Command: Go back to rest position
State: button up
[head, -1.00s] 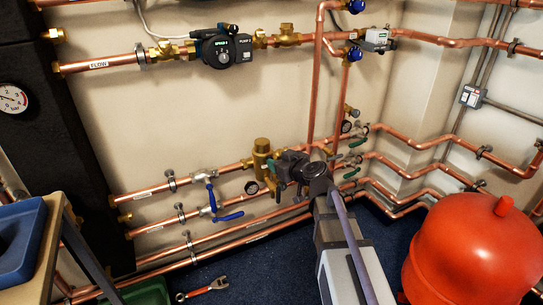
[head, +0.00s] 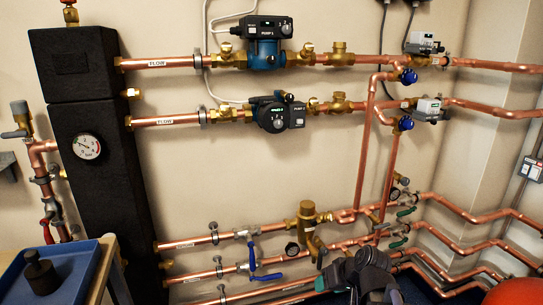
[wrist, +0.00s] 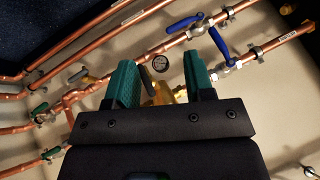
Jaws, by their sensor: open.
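My gripper (wrist: 161,76) shows in the wrist view with its two green fingers spread apart. A brass fitting shows in the gap between them, beyond the fingers; nothing is held. In the head view my gripper (head: 362,268) is at the bottom, right of centre, in front of the lower copper pipes, with its fingertips hard to make out. The brass valve body (head: 308,218) stands above and left of it. Whether any part of the gripper touches a pipe cannot be told.
Blue-handled valves (head: 252,258) sit on the lower pipes left of the gripper. Two pumps (head: 278,112) are on the upper pipes. A red vessel (head: 515,291) is at the lower right. A table with a blue tray (head: 75,278) is at the lower left.

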jog(key=s+a+f+m+g+h, duration=0.1)
jog(key=s+a+f+g+h, duration=0.15)
jog(key=s+g+h, duration=0.45)
notch_tip(320, 180, up, 37)
jog(key=s+d+t+y+p, duration=0.2)
jog(key=p, duration=3.6)
notch_tip(320, 180, down, 40)
jog(key=b, duration=4)
jog(key=shift+a+r, duration=0.2)
jog(key=shift+r, duration=0.05)
